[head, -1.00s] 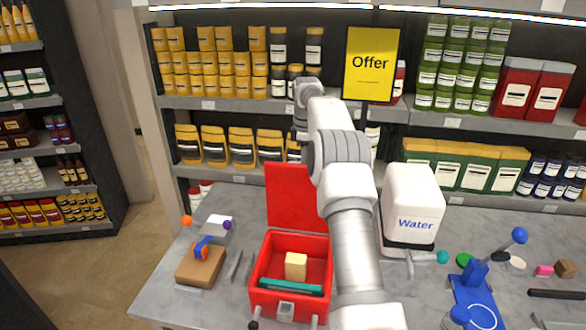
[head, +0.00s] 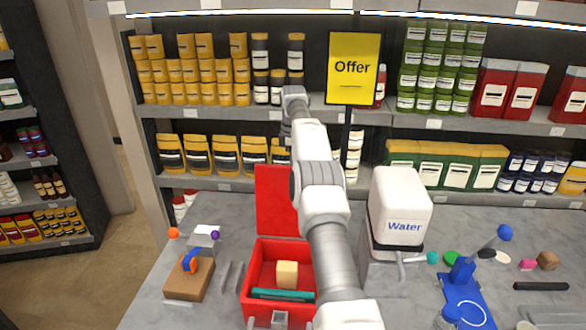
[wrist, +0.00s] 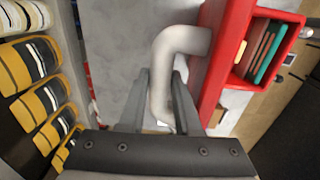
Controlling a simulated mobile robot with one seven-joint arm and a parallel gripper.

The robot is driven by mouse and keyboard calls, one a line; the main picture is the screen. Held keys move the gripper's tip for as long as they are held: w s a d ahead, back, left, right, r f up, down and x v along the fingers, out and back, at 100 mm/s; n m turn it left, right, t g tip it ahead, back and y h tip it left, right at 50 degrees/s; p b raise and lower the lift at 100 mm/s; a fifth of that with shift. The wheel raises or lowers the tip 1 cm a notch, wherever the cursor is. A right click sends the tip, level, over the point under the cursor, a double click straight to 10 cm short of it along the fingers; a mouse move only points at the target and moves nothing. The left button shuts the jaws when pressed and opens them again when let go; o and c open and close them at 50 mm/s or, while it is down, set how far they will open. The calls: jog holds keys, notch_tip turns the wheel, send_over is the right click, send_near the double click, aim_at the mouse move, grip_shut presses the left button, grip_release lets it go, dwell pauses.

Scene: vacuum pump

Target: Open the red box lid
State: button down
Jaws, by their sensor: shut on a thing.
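The red box (head: 249,289) stands open on the grey table. Its red lid (head: 273,205) stands raised at the back edge, and my arm covers part of its right side. A cream block (head: 287,273) and a teal item (head: 283,295) lie inside the box. In the wrist view, my gripper (wrist: 160,88) is shut on a grey bent handle (wrist: 178,42) that meets the red lid (wrist: 212,72). The box interior shows to the right. In the head view my gripper is hidden behind my arm.
A white water container (head: 400,205) stands right of my arm. A brown block with a blue piece (head: 188,279) is left of the box. A blue stand (head: 463,290) is at the right. The yellow Offer sign (head: 353,68) and stocked shelves rise behind the table.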

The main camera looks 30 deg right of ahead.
jog(key=shift+w+d+r, duration=0.2)
jog(key=c, duration=1)
grip_release()
jog(key=o, duration=0.4)
jog(key=shift+w+d+f, duration=0.1)
jog(key=shift+w+f, duration=0.15)
jog(key=shift+s, duration=0.1)
